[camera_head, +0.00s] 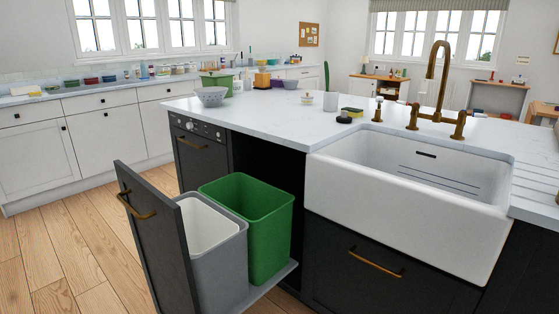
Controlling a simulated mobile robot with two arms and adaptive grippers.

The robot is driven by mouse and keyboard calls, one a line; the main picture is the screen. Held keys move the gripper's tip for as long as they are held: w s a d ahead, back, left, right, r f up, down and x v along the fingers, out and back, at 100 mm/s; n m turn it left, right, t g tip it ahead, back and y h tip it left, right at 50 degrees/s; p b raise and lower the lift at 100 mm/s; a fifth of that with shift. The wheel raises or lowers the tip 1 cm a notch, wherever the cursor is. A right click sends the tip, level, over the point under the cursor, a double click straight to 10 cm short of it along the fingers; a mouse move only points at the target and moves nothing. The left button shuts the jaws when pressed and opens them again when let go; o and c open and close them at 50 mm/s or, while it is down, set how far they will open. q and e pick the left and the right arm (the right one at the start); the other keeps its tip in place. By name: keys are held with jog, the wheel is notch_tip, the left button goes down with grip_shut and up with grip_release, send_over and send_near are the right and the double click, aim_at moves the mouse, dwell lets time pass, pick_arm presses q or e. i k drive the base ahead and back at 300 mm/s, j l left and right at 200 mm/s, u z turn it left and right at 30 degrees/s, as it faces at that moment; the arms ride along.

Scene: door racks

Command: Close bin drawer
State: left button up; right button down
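The bin drawer is pulled out of the dark island, left of the sink. Its dark front panel (155,240) stands well away from the cabinet and has a brass handle (135,206) on its outer face. Behind the panel, a grey bin (222,262) and a green bin (268,236) sit on the drawer's grey base (272,283). The dark cabinet opening (268,165) shows behind the green bin. Neither of my grippers is in view.
A white sink (400,212) with a brass tap (438,90) is set in the island's pale worktop (270,112). A dishwasher-like front (200,155) is left of the opening. Wooden floor (60,250) is clear to the left, up to white cabinets (90,130).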

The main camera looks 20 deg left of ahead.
aim_at(229, 278)
jog(key=u, duration=1.6)
